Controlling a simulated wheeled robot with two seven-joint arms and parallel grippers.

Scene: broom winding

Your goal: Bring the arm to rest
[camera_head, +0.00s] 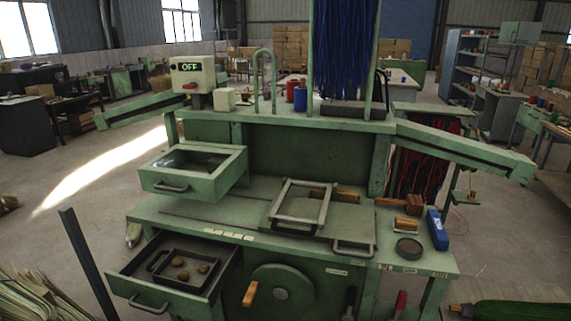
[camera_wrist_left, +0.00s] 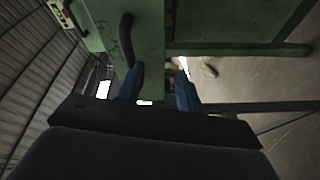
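In the head view a green winding bench (camera_head: 240,217) fills the middle, and neither of my grippers shows there. My left gripper (camera_wrist_left: 160,88) shows in the left wrist view, with its two blue fingers apart. I see no object held between them. A green panel with a dark curved handle (camera_wrist_left: 126,40) lies just beyond the left finger. I cannot tell whether the finger touches it. My right gripper is not in view.
The upper drawer (camera_head: 190,184) and the lower drawer (camera_head: 150,293), holding a dark tray, both stand open. A square frame (camera_head: 270,225), wooden blocks and a blue object (camera_head: 437,230) lie on the bench. A control box reads OFF (camera_head: 192,75). Floor left is fairly clear.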

